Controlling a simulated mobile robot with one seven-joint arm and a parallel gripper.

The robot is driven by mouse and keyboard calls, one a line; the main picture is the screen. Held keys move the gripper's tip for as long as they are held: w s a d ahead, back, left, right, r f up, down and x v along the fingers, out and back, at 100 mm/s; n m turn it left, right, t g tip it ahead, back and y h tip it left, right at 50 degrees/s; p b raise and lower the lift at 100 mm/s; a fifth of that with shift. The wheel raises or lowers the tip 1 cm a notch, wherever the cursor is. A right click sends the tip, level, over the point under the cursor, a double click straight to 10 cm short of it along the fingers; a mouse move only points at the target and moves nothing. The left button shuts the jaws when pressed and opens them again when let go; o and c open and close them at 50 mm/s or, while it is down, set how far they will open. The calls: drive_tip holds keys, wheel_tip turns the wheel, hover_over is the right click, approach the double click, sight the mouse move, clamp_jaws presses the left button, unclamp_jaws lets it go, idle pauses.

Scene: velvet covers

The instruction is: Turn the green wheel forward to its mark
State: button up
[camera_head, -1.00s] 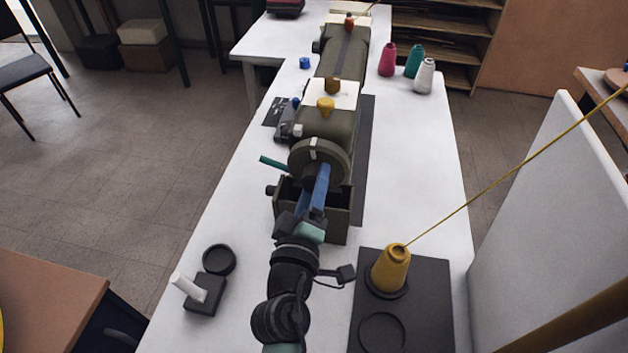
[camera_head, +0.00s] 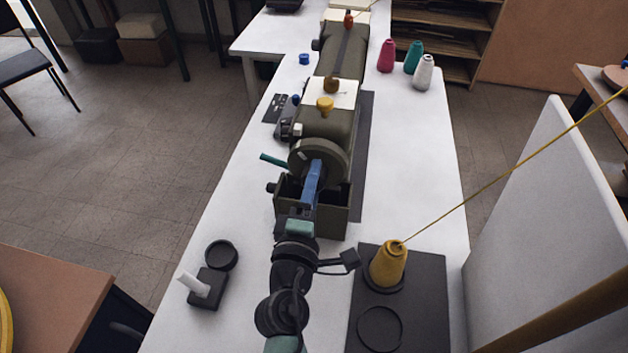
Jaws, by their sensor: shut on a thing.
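The green wheel (camera_head: 336,158) is a dark olive handwheel on the near end of the olive sewing machine (camera_head: 328,122). It stands upright, facing me, with a pale mark on its upper left face. Another small white patch (camera_head: 297,131) sits on the machine just behind the wheel's upper left. My gripper (camera_head: 314,168) reaches up from below with blue fingers and is shut at the wheel's front, near the middle. The fingers hide what exactly they grip and the lower middle of the wheel.
An open olive box (camera_head: 334,220) sits below the wheel, close around my gripper. A yellow thread cone (camera_head: 388,264) stands on a dark board at right, its thread running to the upper right. A small black block with a white peg (camera_head: 204,288) stands at left.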

drive_tip(key=o, duration=1.4)
drive_tip(key=shift+s+a+b, duration=0.45)
drive_tip(key=shift+s+b, duration=0.05)
drive_tip(key=shift+s, duration=1.65)
drive_tip(key=shift+s+a+b, duration=0.4)
drive_tip(key=shift+s+b, duration=0.05)
drive_tip(key=shift+s, duration=1.65)
drive_tip(key=shift+s+a+b, duration=0.45)
drive_tip(key=shift+s+b, duration=0.05)
drive_tip(key=shift+s, duration=1.65)
